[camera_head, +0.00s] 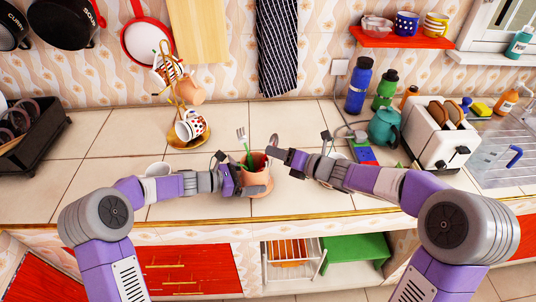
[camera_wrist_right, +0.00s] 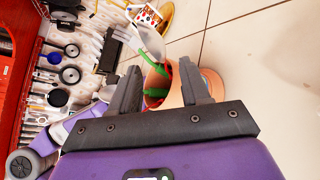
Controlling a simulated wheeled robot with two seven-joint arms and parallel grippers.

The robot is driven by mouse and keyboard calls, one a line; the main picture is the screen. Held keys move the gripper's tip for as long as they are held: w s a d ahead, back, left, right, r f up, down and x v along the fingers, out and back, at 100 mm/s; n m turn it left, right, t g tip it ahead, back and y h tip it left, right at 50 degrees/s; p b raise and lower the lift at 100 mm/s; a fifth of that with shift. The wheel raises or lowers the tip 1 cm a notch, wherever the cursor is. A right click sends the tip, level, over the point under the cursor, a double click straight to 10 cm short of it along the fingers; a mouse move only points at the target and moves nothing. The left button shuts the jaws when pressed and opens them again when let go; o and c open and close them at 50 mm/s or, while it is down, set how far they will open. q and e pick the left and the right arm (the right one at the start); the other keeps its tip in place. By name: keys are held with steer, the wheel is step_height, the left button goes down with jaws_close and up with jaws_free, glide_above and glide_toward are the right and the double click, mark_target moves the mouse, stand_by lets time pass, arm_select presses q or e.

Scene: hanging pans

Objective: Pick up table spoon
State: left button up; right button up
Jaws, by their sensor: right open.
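A terracotta cup (camera_head: 259,177) stands on the tiled counter and holds utensils with green handles. A fork (camera_head: 241,134) sticks up from its left side. A spoon's grey bowl (camera_head: 274,140) rises at its right side. My right gripper (camera_head: 276,154) is close to the spoon above the cup's right rim. In the right wrist view its open jaws (camera_wrist_right: 160,72) point at the cup (camera_wrist_right: 174,97), and green handles (camera_wrist_right: 159,68) show between the fingers, with no clear grip on them. My left gripper (camera_head: 246,188) is against the cup's left and front; its exact grip is unclear.
A white cup (camera_head: 158,169) stands behind my left arm. A gold mug stand (camera_head: 188,137) is at the back left. A teal teapot (camera_head: 384,127), bottles and a white toaster (camera_head: 436,132) stand right. The counter behind the terracotta cup is clear.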

steer(key=x, duration=0.6)
steer(key=shift+w+f, duration=0.15)
steer(key=shift+w, duration=0.2)
jaws_close()
